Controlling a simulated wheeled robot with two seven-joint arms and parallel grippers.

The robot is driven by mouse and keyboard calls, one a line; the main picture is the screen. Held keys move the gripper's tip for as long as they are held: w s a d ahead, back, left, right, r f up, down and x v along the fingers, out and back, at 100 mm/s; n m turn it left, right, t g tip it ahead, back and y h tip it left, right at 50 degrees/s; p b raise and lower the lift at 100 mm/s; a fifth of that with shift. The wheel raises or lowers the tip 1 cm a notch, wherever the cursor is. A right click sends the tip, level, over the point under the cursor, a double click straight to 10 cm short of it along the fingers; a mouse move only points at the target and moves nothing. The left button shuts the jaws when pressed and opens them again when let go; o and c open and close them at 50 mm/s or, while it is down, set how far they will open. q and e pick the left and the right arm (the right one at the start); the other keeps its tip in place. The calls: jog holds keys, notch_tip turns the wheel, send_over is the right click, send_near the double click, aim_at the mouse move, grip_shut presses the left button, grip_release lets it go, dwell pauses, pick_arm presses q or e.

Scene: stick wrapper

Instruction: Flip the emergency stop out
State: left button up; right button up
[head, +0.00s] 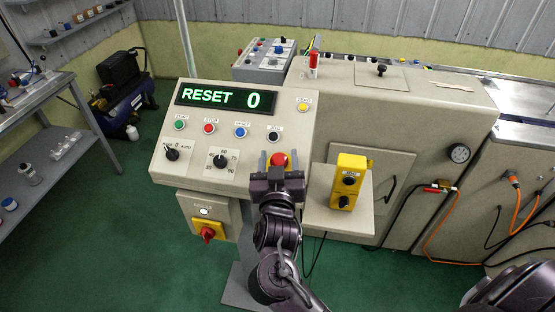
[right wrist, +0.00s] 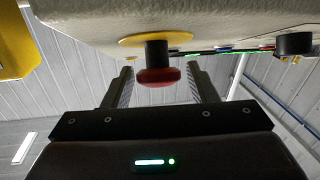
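The emergency stop (head: 278,159) is a red mushroom button at the lower right of the beige control panel (head: 290,120). In the right wrist view the red button (right wrist: 158,77) stands on a dark stem over a yellow disc (right wrist: 155,40). My right gripper (head: 278,162) is open in front of the panel, its fingers apart on either side of the button. In the right wrist view a gap shows between each finger and the red head. I cannot tell how deep the fingers reach along it. My left gripper is not in view.
The panel has a green-lit display (head: 226,98) reading RESET 0, several buttons and two knobs. A yellow control box (head: 348,181) stands on a shelf right of my gripper. A red-and-yellow switch (head: 208,231) sits below the panel. Green floor lies open at left.

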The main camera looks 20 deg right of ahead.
jog(key=shift+o, duration=0.5)
jog(key=shift+s+a+f, duration=0.15)
jog(key=shift+s, duration=0.2)
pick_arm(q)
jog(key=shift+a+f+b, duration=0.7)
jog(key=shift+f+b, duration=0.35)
pick_arm(e)
jog(key=v, duration=0.7)
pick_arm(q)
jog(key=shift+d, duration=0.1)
